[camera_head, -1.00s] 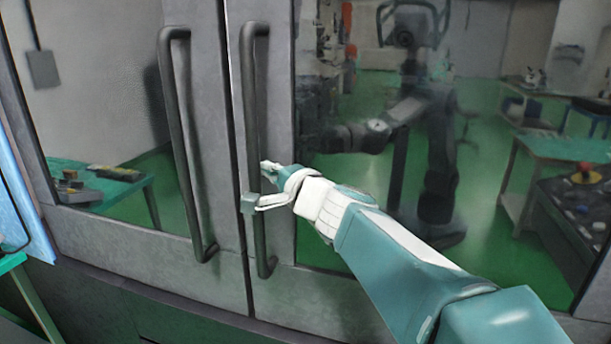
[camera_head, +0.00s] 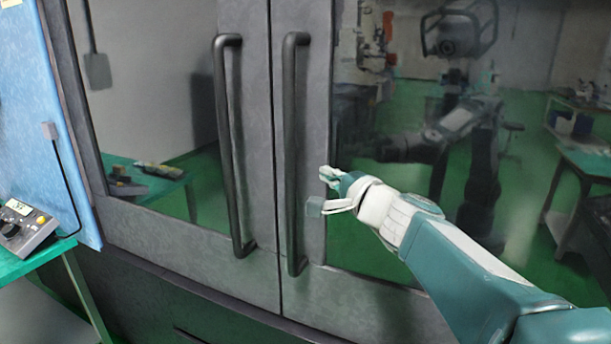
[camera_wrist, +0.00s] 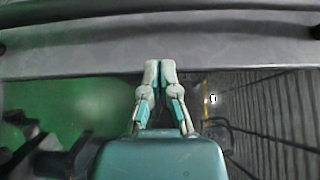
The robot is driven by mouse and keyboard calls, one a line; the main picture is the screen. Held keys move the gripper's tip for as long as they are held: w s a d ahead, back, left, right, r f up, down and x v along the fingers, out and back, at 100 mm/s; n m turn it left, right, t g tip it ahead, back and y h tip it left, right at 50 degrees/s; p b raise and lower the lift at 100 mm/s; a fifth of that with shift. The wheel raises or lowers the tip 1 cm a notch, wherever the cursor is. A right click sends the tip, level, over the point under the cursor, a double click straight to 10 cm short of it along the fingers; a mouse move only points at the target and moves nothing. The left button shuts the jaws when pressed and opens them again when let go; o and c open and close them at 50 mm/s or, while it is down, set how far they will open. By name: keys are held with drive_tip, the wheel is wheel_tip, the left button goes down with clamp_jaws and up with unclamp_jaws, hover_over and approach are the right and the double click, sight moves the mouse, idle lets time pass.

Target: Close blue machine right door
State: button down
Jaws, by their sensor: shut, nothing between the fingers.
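The right door (camera_head: 309,120) of the machine has a grey frame, a large dark glass pane and a long black vertical handle (camera_head: 292,150). It meets the left door (camera_head: 258,110) at a narrow vertical seam, and the two look about level, with no wide gap. My gripper (camera_head: 328,174) is just right of the right handle, in front of the right door's frame and pane edge. In the wrist view my gripper (camera_wrist: 160,68) has its fingertips together, empty, against the grey frame (camera_wrist: 90,62). I cannot tell whether they touch it.
The left door's black handle (camera_head: 230,150) stands parallel to the right one. A blue panel (camera_head: 62,120) and a green table (camera_head: 30,258) with a control box (camera_head: 22,225) are at the left. The glass reflects my body, benches and a green floor.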

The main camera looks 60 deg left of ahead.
drive_tip(key=w+d+f+n+t+h, duration=0.1)
drive_tip(key=d+h, duration=0.1)
drive_tip(key=d, duration=0.9)
drive_tip(key=w+d+f+n+h, duration=0.1)
drive_tip(key=d+f, duration=0.1)
drive_tip(key=d, duration=0.9)
drive_tip(key=s+d+f+t+h, duration=0.1)
drive_tip(key=d+f+h, duration=0.4)
drive_tip(key=d, duration=0.8)
drive_tip(key=s+d+f+m+t+h, duration=0.1)
drive_tip(key=s+d+f+h, duration=0.3)
drive_tip(key=d, duration=1)
drive_tip(key=s+d+f+t+h, duration=0.1)
drive_tip(key=s+d+f+h, duration=0.2)
drive_tip(key=d, duration=1)
wheel_tip(320, 180, down, 4)
drive_tip(key=h, duration=0.3)
drive_tip(key=shift+d+t, duration=0.3)
drive_tip(key=shift+d, duration=0.1)
